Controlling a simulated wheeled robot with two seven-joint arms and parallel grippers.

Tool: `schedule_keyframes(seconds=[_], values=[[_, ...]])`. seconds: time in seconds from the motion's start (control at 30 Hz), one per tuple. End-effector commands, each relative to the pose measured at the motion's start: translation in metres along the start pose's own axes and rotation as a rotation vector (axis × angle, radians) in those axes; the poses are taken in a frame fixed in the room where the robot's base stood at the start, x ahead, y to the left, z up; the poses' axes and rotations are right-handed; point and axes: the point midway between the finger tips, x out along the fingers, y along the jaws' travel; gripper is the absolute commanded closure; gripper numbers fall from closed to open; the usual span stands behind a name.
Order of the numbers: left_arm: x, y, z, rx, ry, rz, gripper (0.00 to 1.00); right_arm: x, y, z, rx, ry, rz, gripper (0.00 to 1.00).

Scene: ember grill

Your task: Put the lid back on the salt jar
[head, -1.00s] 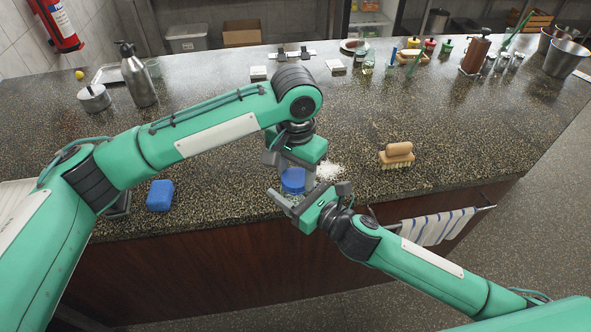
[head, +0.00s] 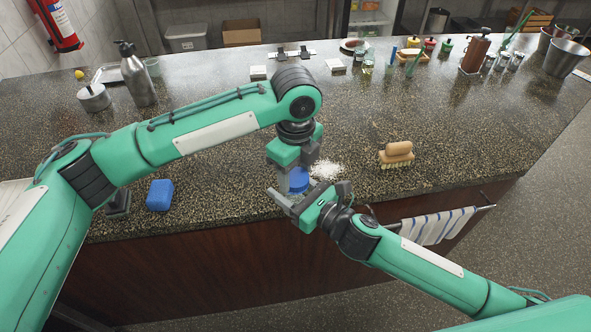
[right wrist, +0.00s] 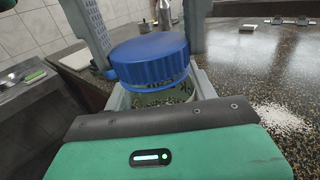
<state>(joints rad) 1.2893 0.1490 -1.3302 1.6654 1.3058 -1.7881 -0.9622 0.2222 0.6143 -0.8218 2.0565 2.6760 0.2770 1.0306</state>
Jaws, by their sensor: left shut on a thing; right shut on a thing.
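The blue screw lid (head: 299,181) is over the mouth of the clear salt jar, and it shows large in the right wrist view (right wrist: 150,58). My left gripper (head: 296,173) points down from above and is shut on the lid, with its grey fingers on either side. My right gripper (head: 294,196) is shut on the salt jar (right wrist: 165,97) just below the lid, near the counter's front edge. The lid looks roughly level and very close to the rim. Whether it is seated or threaded I cannot tell. Most of the jar is hidden by my grippers in the head view.
Spilled white salt (head: 326,170) lies just right of the jar. A wooden brush (head: 397,154) is farther right and a blue sponge (head: 160,195) is to the left. A striped towel (head: 432,228) hangs on the counter front. The middle of the counter (head: 215,180) is clear.

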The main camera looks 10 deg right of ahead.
Motion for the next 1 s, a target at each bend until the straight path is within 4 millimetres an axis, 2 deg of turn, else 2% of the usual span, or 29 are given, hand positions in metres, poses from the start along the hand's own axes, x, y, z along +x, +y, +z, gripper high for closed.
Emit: schedule_keyframes(seconds=[0.8,0.93,1.0], values=[[-0.0002,-0.0005,0.0029,1.338,-0.006,0.002,0.69,-0.0006,0.0010,-0.0006,0.000,0.001,0.002,1.00],[-0.0003,-0.0007,0.0029,1.525,-0.006,0.002,0.69,-0.0006,0.0012,-0.0006,0.000,0.001,0.002,1.00],[-0.0001,-0.0007,0.0028,1.548,-0.006,0.002,0.69,-0.0006,0.0012,-0.0007,0.000,0.001,0.003,1.00]])
